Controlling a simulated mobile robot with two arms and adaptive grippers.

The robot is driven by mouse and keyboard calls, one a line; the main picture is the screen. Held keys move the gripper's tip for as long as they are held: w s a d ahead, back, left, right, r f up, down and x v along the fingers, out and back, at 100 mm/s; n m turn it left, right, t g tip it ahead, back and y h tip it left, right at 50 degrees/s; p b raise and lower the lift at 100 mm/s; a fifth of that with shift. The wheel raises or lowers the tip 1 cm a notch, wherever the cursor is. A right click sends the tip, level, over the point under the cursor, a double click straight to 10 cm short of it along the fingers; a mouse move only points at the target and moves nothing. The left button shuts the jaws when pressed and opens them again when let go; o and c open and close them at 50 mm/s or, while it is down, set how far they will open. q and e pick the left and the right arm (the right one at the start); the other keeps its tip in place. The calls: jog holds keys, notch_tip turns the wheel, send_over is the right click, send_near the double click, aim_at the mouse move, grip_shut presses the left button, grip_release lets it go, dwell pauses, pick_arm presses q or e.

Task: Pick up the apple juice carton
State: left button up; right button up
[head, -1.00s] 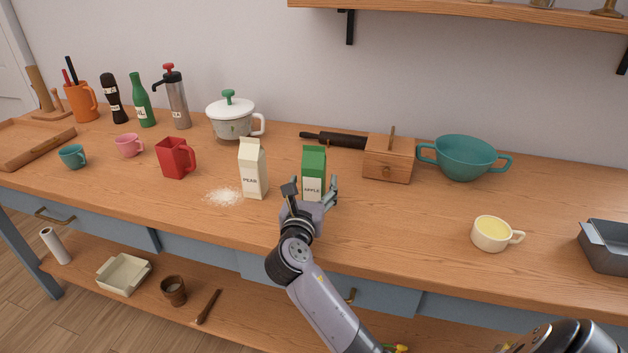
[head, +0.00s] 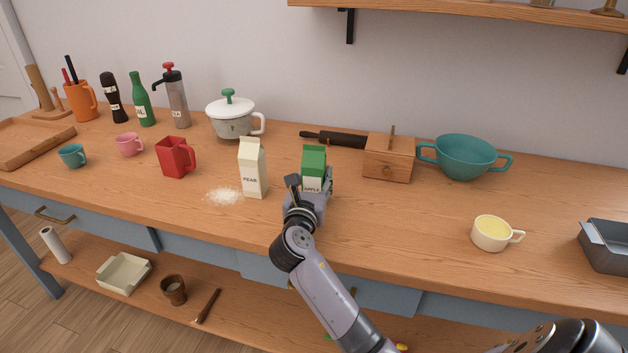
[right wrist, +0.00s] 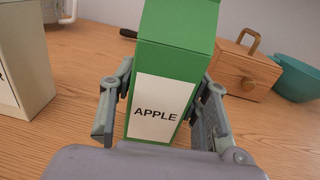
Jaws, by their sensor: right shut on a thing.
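The apple juice carton (head: 314,162) is green with a white label reading APPLE. It stands upright on the wooden counter, near the middle of the head view. My right gripper (head: 311,190) is around its lower part, shut on it, with a finger on either side. In the right wrist view the carton (right wrist: 175,65) rises between the two fingers of the gripper (right wrist: 160,115). The gripper hides part of the carton's base in the head view. My left gripper does not show.
A cream pear carton (head: 252,168) stands close to the left, with spilled white powder (head: 223,196) beside it. A wooden box (head: 388,160) and a rolling pin (head: 335,139) lie behind to the right. A teal bowl (head: 464,160) is farther right.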

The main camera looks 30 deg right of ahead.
jog(key=c, duration=0.7)
notch_tip(320, 180, up, 20)
jog(key=p, duration=0.3)
